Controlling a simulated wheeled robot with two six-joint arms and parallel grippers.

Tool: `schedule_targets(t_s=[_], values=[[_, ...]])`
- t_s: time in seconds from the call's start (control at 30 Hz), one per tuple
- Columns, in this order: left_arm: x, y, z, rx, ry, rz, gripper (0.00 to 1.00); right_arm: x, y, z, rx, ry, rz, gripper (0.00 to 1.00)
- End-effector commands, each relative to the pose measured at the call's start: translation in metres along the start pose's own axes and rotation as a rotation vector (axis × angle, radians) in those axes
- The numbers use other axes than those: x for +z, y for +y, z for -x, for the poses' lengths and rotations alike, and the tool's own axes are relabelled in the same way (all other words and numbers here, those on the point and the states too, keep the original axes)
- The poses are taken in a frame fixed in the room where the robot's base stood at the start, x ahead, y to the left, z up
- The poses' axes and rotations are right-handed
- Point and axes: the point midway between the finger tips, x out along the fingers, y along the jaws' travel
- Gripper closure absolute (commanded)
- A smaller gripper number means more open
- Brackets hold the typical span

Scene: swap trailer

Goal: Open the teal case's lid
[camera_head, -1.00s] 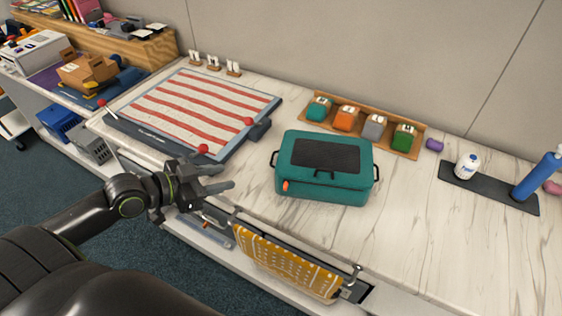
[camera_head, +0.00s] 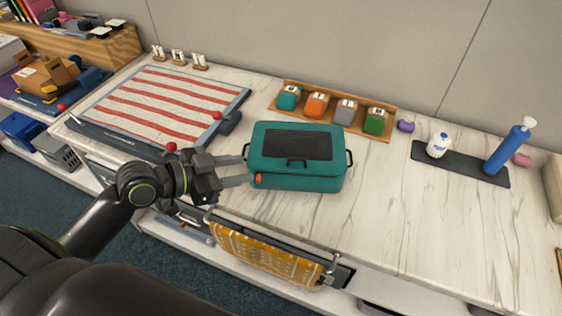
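The teal case (camera_head: 330,178) stands on the marble-patterned counter, with a dark panel on its lid (camera_head: 340,140) and a black handle at each end. The lid is closed. An orange tab (camera_head: 258,181) shows at the case's front left corner. My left gripper (camera_head: 248,171) is at the left end of the case, its two fingers spread apart and pointing right. The fingertips are close to the case's front left corner and the orange tab; I cannot tell if they touch. My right gripper is not in view.
A striped red and white mat (camera_head: 165,103) lies on the counter at left. A wooden rack (camera_head: 331,112) with several coloured small bags stands behind the case. A dark tray (camera_head: 460,163) with bottles is at right. A yellow towel (camera_head: 265,255) hangs at the front edge.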

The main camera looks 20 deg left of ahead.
Motion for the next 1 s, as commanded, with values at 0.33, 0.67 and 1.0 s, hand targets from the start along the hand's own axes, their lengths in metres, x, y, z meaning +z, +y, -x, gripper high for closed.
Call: schedule_targets(t_s=[0.33, 0.67, 1.0], values=[[-0.002, 0.001, -0.036, 0.002, 0.004, 0.004, 0.63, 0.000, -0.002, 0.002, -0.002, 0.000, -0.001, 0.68], [-0.002, 0.000, -0.077, -0.001, 0.004, 0.004, 0.63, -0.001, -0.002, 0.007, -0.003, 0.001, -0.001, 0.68], [-0.001, 0.000, -0.115, 0.000, 0.001, 0.001, 0.63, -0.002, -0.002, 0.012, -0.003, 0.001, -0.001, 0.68]])
